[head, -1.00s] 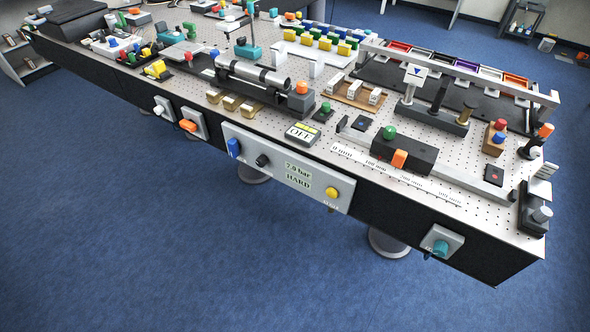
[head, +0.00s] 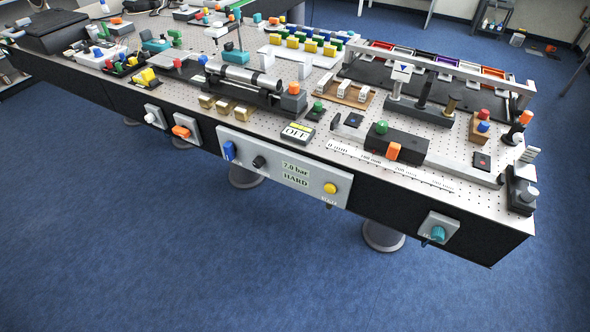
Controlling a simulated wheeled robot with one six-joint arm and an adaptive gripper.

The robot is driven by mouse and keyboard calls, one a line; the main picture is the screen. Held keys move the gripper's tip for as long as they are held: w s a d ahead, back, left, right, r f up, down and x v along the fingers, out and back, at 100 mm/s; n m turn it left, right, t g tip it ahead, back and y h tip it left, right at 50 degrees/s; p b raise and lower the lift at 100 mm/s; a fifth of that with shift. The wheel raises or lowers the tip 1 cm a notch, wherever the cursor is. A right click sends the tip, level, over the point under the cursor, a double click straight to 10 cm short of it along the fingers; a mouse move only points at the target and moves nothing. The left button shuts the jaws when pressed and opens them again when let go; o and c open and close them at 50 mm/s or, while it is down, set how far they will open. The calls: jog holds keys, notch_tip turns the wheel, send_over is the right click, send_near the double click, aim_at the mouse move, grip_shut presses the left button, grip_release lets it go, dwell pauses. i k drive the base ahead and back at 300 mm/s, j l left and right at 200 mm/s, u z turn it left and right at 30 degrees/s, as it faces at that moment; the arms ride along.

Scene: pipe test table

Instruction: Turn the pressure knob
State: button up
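A grey control panel (head: 232,137) is fixed to the front side of the long table. On it, left of the middle, is a small black knob (head: 259,162); I take this for the pressure knob. A label reading "7.0 bar HARD" (head: 296,174) is just right of the knob. A blue switch (head: 229,150) is at the panel's left end, and a yellow button (head: 330,188) is at its right end. Which way the knob points is too small to tell. My gripper is not in view, and nothing touches the panel.
The perforated table top (head: 455,194) carries a metal cylinder (head: 238,76), an "OFF" sign (head: 296,133) and a black block with an orange part (head: 393,151). An orange knob (head: 181,131) and a teal knob (head: 438,234) are also on the front side. The blue floor (head: 200,260) before the table is clear.

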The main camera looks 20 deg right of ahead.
aim_at(258, 162)
jog(key=i+j+u, duration=0.1)
jog(key=i+j, duration=0.3)
jog(key=j, duration=0.2)
jog(key=i+j+u, duration=0.15)
jog(key=i+j, duration=0.25)
jog(key=j, duration=0.1)
